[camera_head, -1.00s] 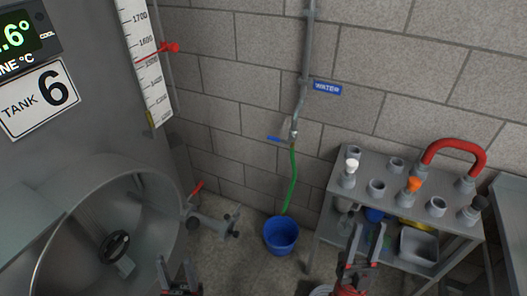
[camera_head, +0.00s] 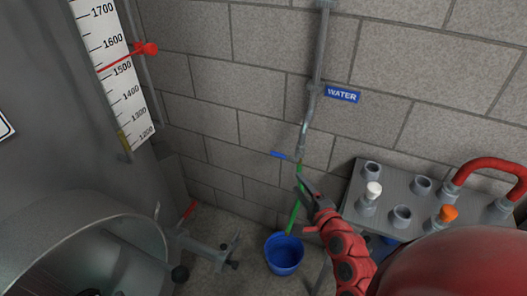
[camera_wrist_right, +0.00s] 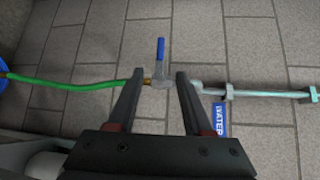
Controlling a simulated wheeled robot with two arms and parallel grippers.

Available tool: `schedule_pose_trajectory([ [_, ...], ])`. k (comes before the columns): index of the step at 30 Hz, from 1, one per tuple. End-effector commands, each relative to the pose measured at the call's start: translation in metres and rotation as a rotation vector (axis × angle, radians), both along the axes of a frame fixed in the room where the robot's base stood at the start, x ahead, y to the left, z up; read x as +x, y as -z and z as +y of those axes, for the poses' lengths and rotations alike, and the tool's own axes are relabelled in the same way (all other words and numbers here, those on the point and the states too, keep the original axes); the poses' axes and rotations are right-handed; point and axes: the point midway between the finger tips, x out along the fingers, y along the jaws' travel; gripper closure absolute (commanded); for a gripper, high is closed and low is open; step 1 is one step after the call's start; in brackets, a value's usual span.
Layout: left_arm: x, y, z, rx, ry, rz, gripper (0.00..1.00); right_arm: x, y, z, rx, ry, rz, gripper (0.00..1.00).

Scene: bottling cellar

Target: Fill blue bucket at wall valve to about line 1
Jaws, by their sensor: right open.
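The blue bucket (camera_head: 284,254) stands on the floor by the wall, under the green hose (camera_head: 294,210). The hose hangs from the wall valve (camera_head: 299,156), whose blue lever (camera_head: 278,154) points left in the head view. In the right wrist view the blue lever (camera_wrist_right: 160,49) sticks up beyond the fingertips and the bucket (camera_wrist_right: 3,76) shows at the left edge. My right gripper (camera_head: 308,190) is open and empty, in front of the hose just below the valve; its fingers (camera_wrist_right: 160,76) frame the valve body without visible contact. My left gripper is out of view. The water level inside the bucket cannot be made out.
A grey rack (camera_head: 386,207) with fittings and a red hose (camera_head: 490,168) stands at right. A steel tank with a round open hatch (camera_head: 88,248) is at left, its outlet valve (camera_head: 205,247) near the bucket. A WATER sign (camera_head: 342,94) hangs beside the pipe.

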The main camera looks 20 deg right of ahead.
Motion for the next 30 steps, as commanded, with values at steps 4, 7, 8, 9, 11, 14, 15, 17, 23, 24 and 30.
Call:
schedule_pose_trajectory([
  [4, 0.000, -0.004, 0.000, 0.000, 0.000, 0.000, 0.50, 0.018, 0.001, 0.000, 0.002, -0.004, 0.001, 0.49],
  [7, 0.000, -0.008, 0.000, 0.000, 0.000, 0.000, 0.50, 0.039, 0.003, 0.000, -0.001, -0.006, 0.001, 0.49],
  [8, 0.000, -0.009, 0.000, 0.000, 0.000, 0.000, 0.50, 0.046, 0.005, -0.001, 0.001, -0.005, 0.002, 0.49],
  [9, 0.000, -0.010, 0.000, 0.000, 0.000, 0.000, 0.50, 0.056, 0.005, -0.001, -0.002, -0.005, -0.002, 0.49],
  [11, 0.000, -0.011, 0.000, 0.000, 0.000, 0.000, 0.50, 0.070, 0.007, -0.002, -0.003, -0.003, 0.000, 0.49],
  [14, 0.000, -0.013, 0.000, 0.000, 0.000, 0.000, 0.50, 0.093, 0.010, -0.003, -0.002, -0.003, -0.003, 0.49],
  [15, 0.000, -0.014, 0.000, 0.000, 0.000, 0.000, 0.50, 0.102, 0.012, -0.004, -0.001, -0.001, -0.002, 0.49],
  [17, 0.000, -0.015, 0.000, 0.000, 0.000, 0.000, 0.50, 0.115, 0.014, -0.004, -0.002, -0.002, 0.000, 0.49],
  [23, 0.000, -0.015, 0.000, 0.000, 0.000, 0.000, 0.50, 0.149, 0.021, -0.006, -0.002, 0.000, 0.000, 0.49],
  [24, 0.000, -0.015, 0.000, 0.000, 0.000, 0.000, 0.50, 0.154, 0.021, -0.007, -0.003, 0.000, 0.000, 0.49],
  [30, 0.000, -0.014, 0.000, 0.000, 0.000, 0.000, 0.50, 0.168, 0.024, -0.008, -0.002, 0.003, -0.001, 0.49],
])
